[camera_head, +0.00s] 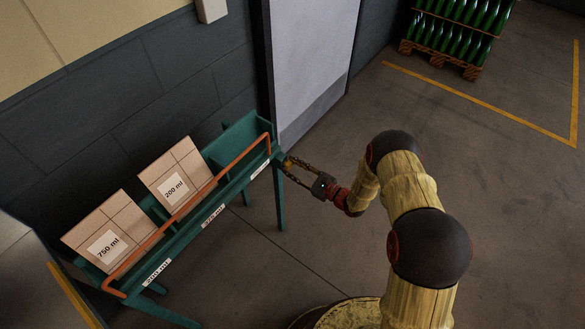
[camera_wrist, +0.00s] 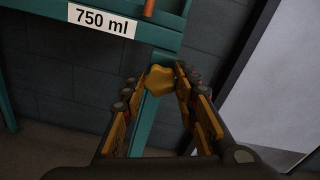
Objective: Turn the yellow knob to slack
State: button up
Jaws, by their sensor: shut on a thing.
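The yellow knob (camera_wrist: 160,79) sits at the right end of the green rack (camera_head: 183,252), by the top of a leg in the wrist view. My gripper (camera_wrist: 157,85) is shut on the knob, with a fingertip at each side of it. In the head view my gripper (camera_head: 288,163) reaches the rack's right end from the right, and the knob is mostly hidden between the fingers there. Whether the knob is turned to slack cannot be told.
The rack holds a 750 ml box (camera_head: 106,228) and a 200 ml box (camera_head: 176,178); its right slot looks empty. An orange rail (camera_head: 195,198) runs along its front. A pale door (camera_head: 312,62) stands behind. A bottle pallet (camera_head: 440,58) is far right.

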jog(key=shift+s+f, duration=0.1)
jog(key=shift+f, duration=0.1)
jog(key=o, duration=1.2)
jog(key=shift+r, duration=0.1)
jog(key=shift+c, duration=0.2)
jog(key=v, duration=1.2)
